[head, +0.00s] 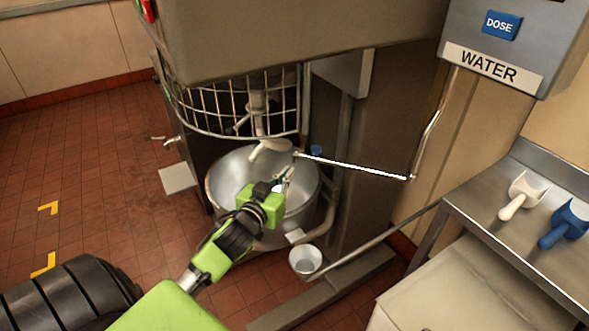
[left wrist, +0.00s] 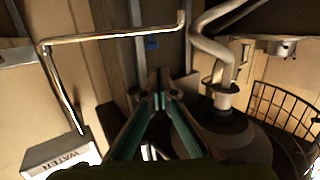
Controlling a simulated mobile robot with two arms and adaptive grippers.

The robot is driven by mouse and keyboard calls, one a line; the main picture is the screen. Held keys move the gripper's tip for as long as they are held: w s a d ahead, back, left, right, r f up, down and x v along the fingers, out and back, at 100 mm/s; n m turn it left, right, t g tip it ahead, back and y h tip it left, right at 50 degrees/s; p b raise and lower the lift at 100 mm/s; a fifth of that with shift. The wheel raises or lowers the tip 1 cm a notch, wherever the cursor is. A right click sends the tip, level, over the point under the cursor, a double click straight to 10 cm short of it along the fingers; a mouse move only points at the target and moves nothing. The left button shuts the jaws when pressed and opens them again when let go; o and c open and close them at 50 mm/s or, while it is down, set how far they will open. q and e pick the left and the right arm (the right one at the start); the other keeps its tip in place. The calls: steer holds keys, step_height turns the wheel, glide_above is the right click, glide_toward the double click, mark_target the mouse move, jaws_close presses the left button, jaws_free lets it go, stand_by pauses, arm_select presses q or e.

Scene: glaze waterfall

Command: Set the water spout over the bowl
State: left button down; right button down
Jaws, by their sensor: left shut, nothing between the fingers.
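The water spout (head: 355,166) is a thin shiny pipe. It comes down from the grey WATER box (head: 490,66), bends at an elbow, and runs left. Its free end appears over the back right rim of the metal bowl (head: 229,172) in the head view. In the left wrist view the spout (left wrist: 110,37) crosses the top left, with its bent end beyond my fingers. My left gripper (head: 283,178) is shut and empty, above the bowl and just below the spout's free end. It also shows in the left wrist view (left wrist: 159,88). My right gripper is out of view.
A wire guard (head: 230,108) and pale mixing hook (head: 268,147) stand over the bowl. A steel table (head: 500,168) with white (head: 523,195) and blue scoops (head: 565,222) is at right. Tiled floor lies open left.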

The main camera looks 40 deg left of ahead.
arm_select(q)
steer(key=s+d+f+m+g+h, duration=0.1)
steer(key=s+d+f+g, duration=0.5)
steer(key=s+d+f, duration=0.35)
steer(key=s+d+f+m+g+h, duration=0.1)
steer(key=s+d+f+m+g, duration=0.25)
steer(key=s, duration=0.55)
steer(key=s+d+f+g+h, duration=0.2)
steer(key=s+d+f+g, duration=0.15)
steer(key=s+d, duration=0.45)
steer(key=s+a+f, duration=0.1)
steer(key=s+f, duration=0.1)
steer(key=f, duration=1.2)
steer(key=s+a+f, duration=0.1)
steer(key=s+f, duration=0.1)
steer(key=f, duration=1.2)
steer(key=s+a+f+g, duration=0.2)
steer(key=s+a+f, duration=0.1)
steer(key=s+f, duration=1.1)
steer(key=shift+s+f, duration=0.25)
steer(key=shift+s, duration=0.95)
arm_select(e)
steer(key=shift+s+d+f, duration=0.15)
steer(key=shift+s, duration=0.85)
